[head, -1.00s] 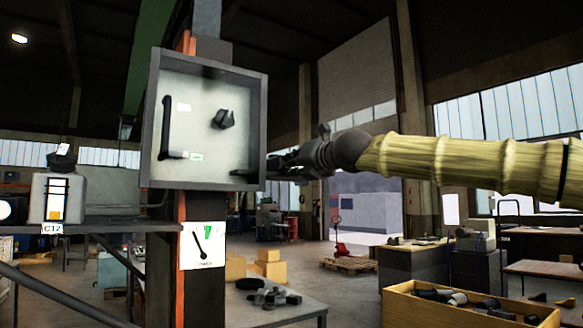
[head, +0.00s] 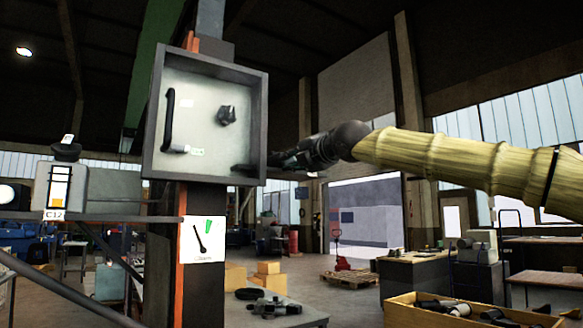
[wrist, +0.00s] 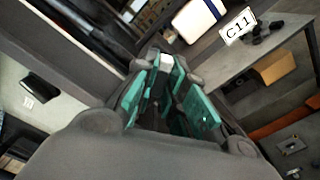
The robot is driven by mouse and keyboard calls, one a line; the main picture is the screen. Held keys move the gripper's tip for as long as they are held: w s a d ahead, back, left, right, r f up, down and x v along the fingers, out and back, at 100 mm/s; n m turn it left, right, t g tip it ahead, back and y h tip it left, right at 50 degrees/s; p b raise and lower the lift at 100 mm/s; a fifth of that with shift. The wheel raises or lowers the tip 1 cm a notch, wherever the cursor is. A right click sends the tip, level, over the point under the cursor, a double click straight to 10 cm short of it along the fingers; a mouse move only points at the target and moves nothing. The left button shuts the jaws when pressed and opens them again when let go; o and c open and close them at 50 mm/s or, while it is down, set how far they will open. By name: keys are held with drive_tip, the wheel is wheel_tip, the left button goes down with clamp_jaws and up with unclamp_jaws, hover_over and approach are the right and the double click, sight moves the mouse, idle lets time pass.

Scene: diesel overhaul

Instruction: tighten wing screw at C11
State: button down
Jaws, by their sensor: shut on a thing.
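My gripper (head: 285,159) reaches in from the right in the head view, and its tips are lost at the right edge of the grey box. The C11 label (wrist: 238,26) is just beyond the fingers to the upper right, beside a white unit with a blue stripe (wrist: 197,18). C11 is not visible in the head view.
The open-fronted grey box (head: 205,115) on a post stands close to my gripper. A C12 unit (head: 60,185) with a dark knob sits on a shelf at left. A wooden crate (head: 400,311) of parts is lower right, and a table (head: 300,316) stands below.

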drive_tip(key=shift+f+m+b, duration=0.2)
drive_tip(key=shift+m+b, duration=0.45)
drive_tip(key=shift+m, duration=0.35)
drive_tip(key=shift+r+m, duration=0.15)
drive_tip(key=shift+m, duration=0.25)
drive_tip(key=shift+f+m+b, duration=0.25)
drive_tip(key=shift+m+b, duration=0.35)
drive_tip(key=shift+b, duration=0.45)
drive_tip(key=shift+m+b, duration=0.45)
drive_tip(key=shift+m, duration=0.15)
drive_tip(key=c, duration=1.7)
unclamp_jaws()
drive_tip(key=shift+r+p, duration=0.3)
drive_tip(key=shift+p, duration=0.05)
drive_tip(key=o, duration=0.4)
drive_tip(key=shift+s+d+f, duration=0.1)
